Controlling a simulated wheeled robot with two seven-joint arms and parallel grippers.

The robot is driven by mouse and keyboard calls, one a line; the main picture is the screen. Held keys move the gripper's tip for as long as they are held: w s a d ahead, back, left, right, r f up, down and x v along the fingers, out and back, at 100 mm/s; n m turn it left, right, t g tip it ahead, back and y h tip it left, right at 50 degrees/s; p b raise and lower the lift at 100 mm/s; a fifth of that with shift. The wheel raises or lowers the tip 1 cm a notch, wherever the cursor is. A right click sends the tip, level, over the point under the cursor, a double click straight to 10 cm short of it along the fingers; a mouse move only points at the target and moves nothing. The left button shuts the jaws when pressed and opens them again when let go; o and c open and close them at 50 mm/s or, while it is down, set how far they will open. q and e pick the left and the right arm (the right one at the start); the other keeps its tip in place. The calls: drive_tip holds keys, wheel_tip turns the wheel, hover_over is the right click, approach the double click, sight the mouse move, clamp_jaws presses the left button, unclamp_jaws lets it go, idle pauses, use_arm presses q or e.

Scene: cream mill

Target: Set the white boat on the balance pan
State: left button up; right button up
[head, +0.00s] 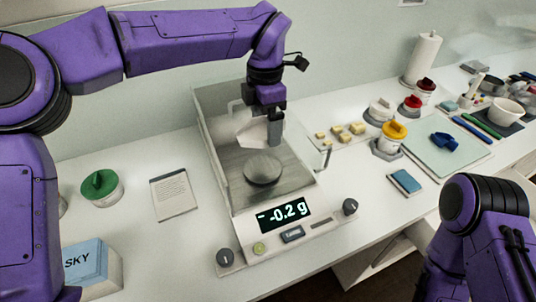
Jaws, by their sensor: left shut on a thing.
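The balance (288,233) stands in the middle of the bench, with clear walls around its chamber. Its round grey pan (263,169) is bare, and its display reads -0.2 g. My left gripper (271,133) reaches down into the chamber from above. It is shut on the white boat (248,127), which it holds above and behind the pan, apart from it. The gripper hides part of the boat. My right arm shows at the lower right, but its gripper is out of view.
A green-lidded jar (101,187), a printed card (173,194) and a blue-topped box (88,262) lie left of the balance. To the right are yellowish cubes (347,131), a yellow-lidded jar (393,136), a small blue pad (405,181) and a pale mat (447,155).

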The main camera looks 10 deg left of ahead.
sight(265, 166)
use_arm(q)
wheel_tip(265, 166, down, 3)
drive_tip(key=shift+w+a+r, duration=0.1)
drive_tip(key=shift+r, duration=0.1)
drive_tip(key=s+f, duration=0.1)
drive_tip(key=s+f+p, duration=0.1)
drive_tip(key=f, duration=0.1)
drive_tip(key=shift+s+a+f, duration=0.15)
drive_tip(key=shift+s+f, duration=0.05)
drive_tip(key=shift+s, duration=0.05)
drive_tip(key=f, duration=0.1)
drive_tip(key=w+f, duration=0.1)
drive_tip(key=f, duration=0.2)
drive_tip(key=shift+w+f+p, duration=0.1)
drive_tip(key=shift+w+p, duration=0.25)
drive_tip(key=shift+s, duration=0.4)
drive_tip(key=o, duration=0.7)
drive_tip(key=shift+w, duration=0.1)
drive_tip(key=shift+o, duration=0.2)
drive_tip(key=shift+w, duration=0.15)
drive_tip(key=shift+r, duration=0.25)
wheel_tip(265, 166, up, 12)
drive_tip(key=shift+f+b, duration=0.1)
drive_tip(key=shift+b, duration=0.5)
use_arm(e)
drive_tip(key=shift+s+r, duration=0.15)
drive_tip(key=shift+s, duration=0.1)
